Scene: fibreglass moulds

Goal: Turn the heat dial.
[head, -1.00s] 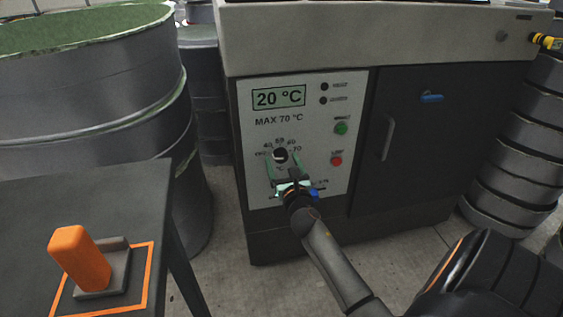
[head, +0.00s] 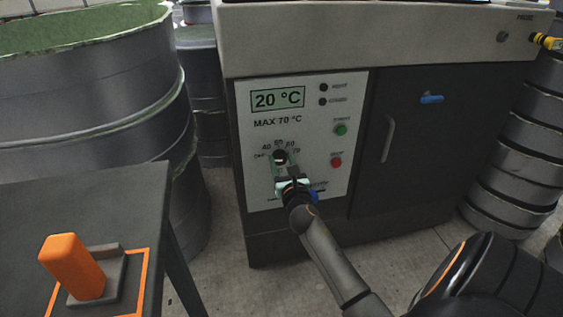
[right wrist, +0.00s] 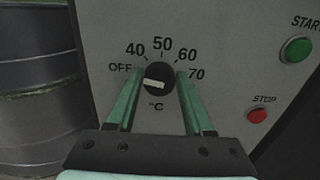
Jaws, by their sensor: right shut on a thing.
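The heat dial (head: 280,155) is a round black knob with a pale bar, low on the white control panel (head: 335,105). It also shows in the right wrist view (right wrist: 158,72), under a scale from OFF through 40, 50 and 60 to 70. The pale bar lies nearly level, its left end toward the OFF side. My right gripper (head: 281,163) is shut on the dial, one green finger on each side of it (right wrist: 160,92). The display (head: 278,98) reads 20 °C, with MAX 70 °C printed below. My left gripper is not in view.
A green START button (head: 341,129) and a red STOP button (head: 336,162) sit right of the dial. A dark table (head: 120,205) with an orange block (head: 70,265) stands at left. Large grey drums (head: 90,95) stand behind it.

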